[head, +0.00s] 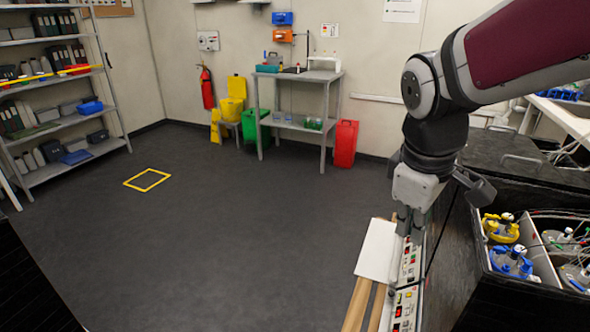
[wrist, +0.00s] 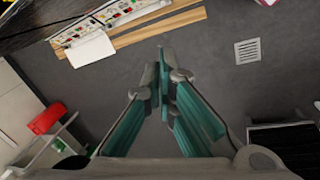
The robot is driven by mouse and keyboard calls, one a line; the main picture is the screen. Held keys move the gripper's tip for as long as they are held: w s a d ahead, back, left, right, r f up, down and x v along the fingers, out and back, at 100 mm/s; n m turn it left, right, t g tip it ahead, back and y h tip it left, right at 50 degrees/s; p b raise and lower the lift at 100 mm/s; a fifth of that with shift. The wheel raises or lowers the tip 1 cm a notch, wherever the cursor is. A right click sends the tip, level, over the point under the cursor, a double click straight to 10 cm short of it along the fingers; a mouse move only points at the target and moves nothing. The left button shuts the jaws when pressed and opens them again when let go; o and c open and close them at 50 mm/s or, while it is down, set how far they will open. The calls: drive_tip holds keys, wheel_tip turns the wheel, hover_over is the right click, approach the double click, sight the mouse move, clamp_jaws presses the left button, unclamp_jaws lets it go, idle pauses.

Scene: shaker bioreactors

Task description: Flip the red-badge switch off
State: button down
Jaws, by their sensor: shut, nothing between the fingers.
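A white control panel (head: 404,296) with small red, green and yellow parts runs along the side of the black bioreactor housing. It also shows at the top left of the wrist view (wrist: 112,15). The parts are too small to tell which switch bears the red badge or how it is set. My gripper (head: 403,229) points down and overlaps the far part of the panel in the head view. In the wrist view my gripper (wrist: 164,58) is shut and empty, its fingertips appearing apart from the panel. Whether it touches any switch cannot be told.
A white sheet or plate (head: 377,250) lies on wooden slats (head: 358,303) beside the panel. The dark floor (head: 230,240) on the left is mostly clear.

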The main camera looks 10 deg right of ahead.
drive_tip(key=w+d+f+n+g+b, duration=0.1)
drive_tip(key=w+d+f+n+b, duration=0.4)
drive_tip(key=f, duration=0.6)
drive_tip(key=w+d+f+n+g+b, duration=0.25)
drive_tip(key=w+f, duration=0.35)
drive_tip(key=f, duration=0.5)
drive_tip(key=w+d+f+n+b, duration=0.4)
drive_tip(key=w+d+f, duration=0.15)
drive_tip(key=f, duration=0.55)
drive_tip(key=s+d+f+n+g+b, duration=0.1)
drive_tip(key=f+n+b, duration=0.4)
drive_tip(key=f, duration=1.6)
drive_tip(key=s+d+f+n+g+y+b, duration=0.1)
drive_tip(key=f+n+b, duration=0.5)
drive_tip(key=f, duration=1.5)
drive_tip(key=shift+s+d+g+y, duration=0.35)
drive_tip(key=shift+s+d, duration=0.4)
drive_tip(key=shift+d, duration=0.25)
